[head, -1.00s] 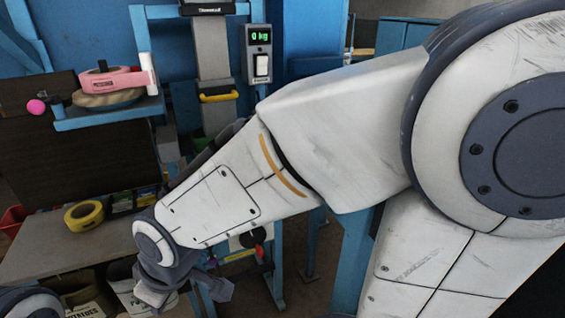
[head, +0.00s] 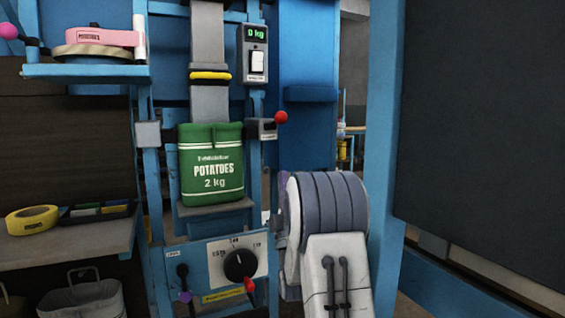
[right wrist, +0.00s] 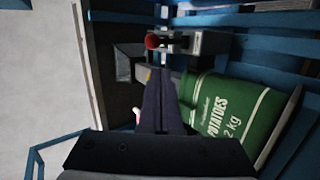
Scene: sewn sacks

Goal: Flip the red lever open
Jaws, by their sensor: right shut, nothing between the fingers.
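A red ball knob (head: 281,117) sits on a short lever at the right side of a small grey box (head: 262,129), just right of the top of the green potato sack (head: 211,170). In the right wrist view the red knob (right wrist: 152,41) and the sack (right wrist: 225,115) lie beyond my fingers. My right gripper (right wrist: 160,90) is shut and empty, its dark fingers pointing toward the knob with a gap that I cannot measure. In the head view my right arm's wrist hides most of that gripper. My left gripper is not in view.
A panel with a black dial (head: 239,264) and a red-tipped handle (head: 250,286) is below the sack. A scale display (head: 254,52) reading 0 kg is above the lever. A blue post (head: 382,150) stands right of my arm. A shelf with tape (head: 32,219) is left.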

